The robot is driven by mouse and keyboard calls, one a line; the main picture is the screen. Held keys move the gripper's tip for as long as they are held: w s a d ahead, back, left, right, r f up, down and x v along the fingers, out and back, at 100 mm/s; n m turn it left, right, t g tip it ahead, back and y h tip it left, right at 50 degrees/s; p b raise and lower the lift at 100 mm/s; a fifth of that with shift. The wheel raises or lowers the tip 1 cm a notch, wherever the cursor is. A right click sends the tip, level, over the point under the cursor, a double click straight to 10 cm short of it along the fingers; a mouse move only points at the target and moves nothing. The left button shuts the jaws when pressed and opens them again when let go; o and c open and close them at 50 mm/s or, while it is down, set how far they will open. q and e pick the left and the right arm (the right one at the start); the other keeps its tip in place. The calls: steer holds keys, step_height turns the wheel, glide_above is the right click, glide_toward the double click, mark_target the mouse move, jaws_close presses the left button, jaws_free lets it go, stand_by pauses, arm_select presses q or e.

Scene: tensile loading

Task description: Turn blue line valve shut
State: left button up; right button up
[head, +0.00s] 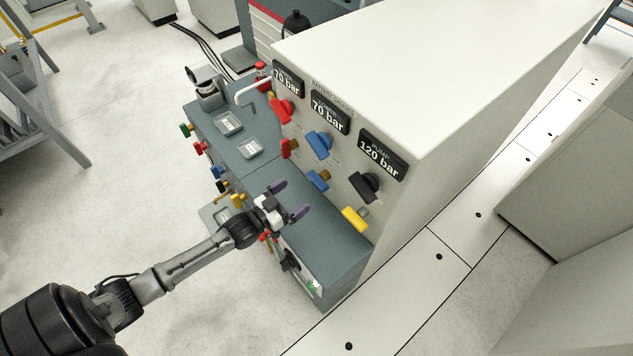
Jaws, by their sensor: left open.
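Two blue valve handles are on the sloped panel in the head view. The upper, larger blue handle (319,144) sits below the middle gauge, and the lower blue handle (318,182) sits beneath it on a brass stem. Which of them is the blue line valve, I cannot tell from the labels. My left gripper (290,200) is open and empty, with purple fingertips, over the grey bench in front of the panel. It is to the lower left of the lower blue handle and appears apart from it. My right gripper is not in view.
Red handles (281,111), a black handle (364,186) and a yellow handle (355,219) flank the blue ones. The middle gauge (330,112) reads 70 bar; the pump gauge (383,155) reads 120 bar. A bent white pipe (252,88) stands behind.

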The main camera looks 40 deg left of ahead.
mark_target(313, 183)
arm_select(q)
steer(key=w+b, duration=0.1)
steer(key=w, duration=0.2)
steer(key=w+d, duration=0.1)
steer(key=w, duration=0.2)
steer(key=w+b, duration=0.1)
steer(key=w, duration=0.2)
steer(key=shift+d+b, duration=0.3)
steer(key=shift+b, duration=0.05)
steer(key=shift+c, duration=0.4)
steer(key=c, duration=0.7)
steer(key=shift+o, duration=0.2)
